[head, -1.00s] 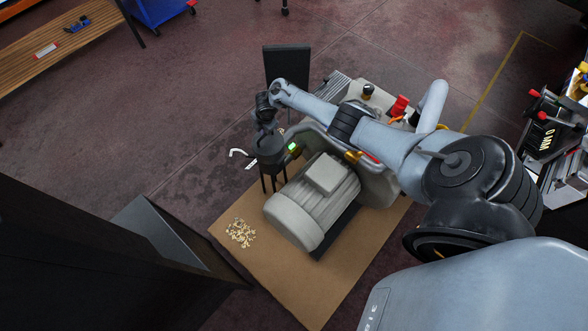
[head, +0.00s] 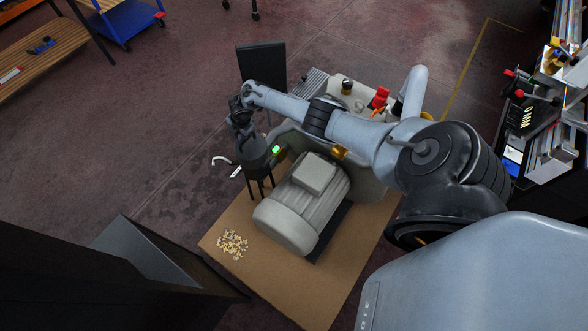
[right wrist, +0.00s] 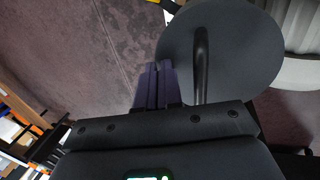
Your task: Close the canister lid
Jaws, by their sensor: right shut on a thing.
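The canister lid (right wrist: 240,60) is a dark grey round disc with a black bar handle (right wrist: 201,65), in the right wrist view. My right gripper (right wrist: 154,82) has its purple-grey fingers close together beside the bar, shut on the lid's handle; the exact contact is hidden. In the head view my right gripper (head: 260,183) points down at the left side of a grey motor. The lid and canister are hard to make out there among dark parts. My left gripper is not in view.
The large grey ribbed motor (head: 302,205) stands close to my gripper, on a brown mat (head: 275,285). Small tan pieces (head: 232,244) lie on the mat. A black upright panel (head: 262,65) stands behind. A dark cabinet (head: 150,250) is at left. Floor left of the gripper is open.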

